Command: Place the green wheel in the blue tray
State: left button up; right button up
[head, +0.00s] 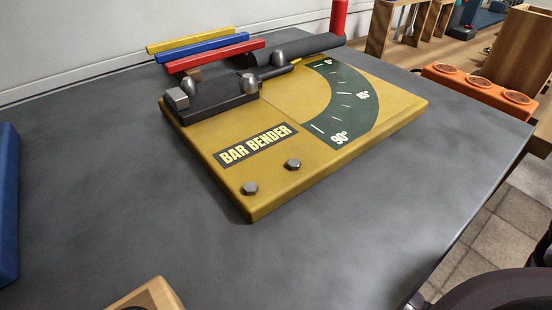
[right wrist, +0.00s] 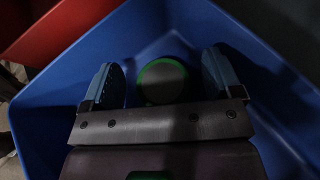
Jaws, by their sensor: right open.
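The green wheel (right wrist: 146,88), a dark disc with a green ring along its upper edge, shows in the right wrist view inside the blue tray (right wrist: 40,115). My right gripper (right wrist: 164,75) is open inside the tray, with one finger on each side of the wheel. Gaps show between the fingers and the wheel. Whether the wheel rests on the tray's floor is hard to tell in the shadow. The wheel and my grippers are not in the head view.
A yellow bar bender (head: 310,150) lies on the grey table (head: 130,230). Yellow, blue and red bars (head: 200,47) lie behind it. An orange rack (head: 480,90) stands at right. A blue object (head: 8,205) shows at left. A red surface (right wrist: 60,25) adjoins the tray.

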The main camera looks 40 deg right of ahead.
jog(key=shift+s+d+r, duration=0.1)
jog(key=shift+d+r, duration=0.05)
jog(key=shift+r, duration=0.05)
jog(key=p+v, duration=0.2)
jog(key=v, duration=0.8)
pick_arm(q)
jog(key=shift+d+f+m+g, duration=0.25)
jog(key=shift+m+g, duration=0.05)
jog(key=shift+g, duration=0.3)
pick_arm(e)
jog(key=shift+v, duration=0.85)
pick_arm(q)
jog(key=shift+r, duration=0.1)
